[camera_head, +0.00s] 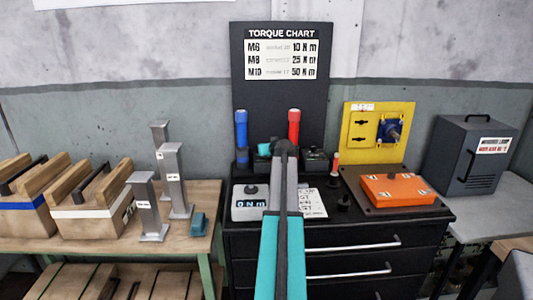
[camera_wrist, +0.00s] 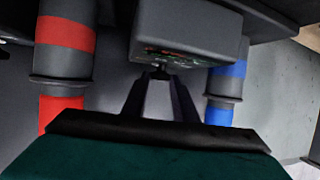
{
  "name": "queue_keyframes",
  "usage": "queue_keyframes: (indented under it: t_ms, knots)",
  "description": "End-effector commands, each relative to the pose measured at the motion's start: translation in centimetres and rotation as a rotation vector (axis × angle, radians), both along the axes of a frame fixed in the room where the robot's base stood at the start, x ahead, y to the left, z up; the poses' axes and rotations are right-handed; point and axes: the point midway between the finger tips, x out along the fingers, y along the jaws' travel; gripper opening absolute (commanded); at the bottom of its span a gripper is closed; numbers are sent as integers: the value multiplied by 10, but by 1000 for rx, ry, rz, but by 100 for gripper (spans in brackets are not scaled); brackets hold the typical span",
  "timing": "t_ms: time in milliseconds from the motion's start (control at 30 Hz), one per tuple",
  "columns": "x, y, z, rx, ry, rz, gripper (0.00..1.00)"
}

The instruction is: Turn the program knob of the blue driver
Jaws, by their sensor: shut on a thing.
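The blue driver (camera_head: 241,128) stands upright at the back of the black cabinet; it also shows at the right of the wrist view (camera_wrist: 226,82). A grey box (camera_wrist: 186,32) with small coloured markings sits beside it, between it and the red driver. A small dark knob (camera_wrist: 159,69) sticks out of the box. My gripper (camera_wrist: 158,79) has its two fingers narrowed together at this knob and is shut on it. The knob's pointer and setting are too small to read. In the head view my arm hides the gripper and the knob.
The red driver (camera_head: 293,128) stands close on the other side, also in the wrist view (camera_wrist: 64,60). A second dark box (camera_head: 315,160) sits right of it. A torque meter (camera_head: 249,204) and an orange case (camera_head: 397,190) lie on the cabinet. The torque chart (camera_head: 282,95) stands behind.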

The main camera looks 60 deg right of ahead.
Motion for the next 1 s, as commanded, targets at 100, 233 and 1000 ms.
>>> queue_keyframes:
  t_ms: [100,233,1000]
  knots:
    - [0,-1,-6,2,2,28,4]
    - [-1,-2,-6,1,3,61,4]
    - [-2,-4,-3,-2,0,285,4]
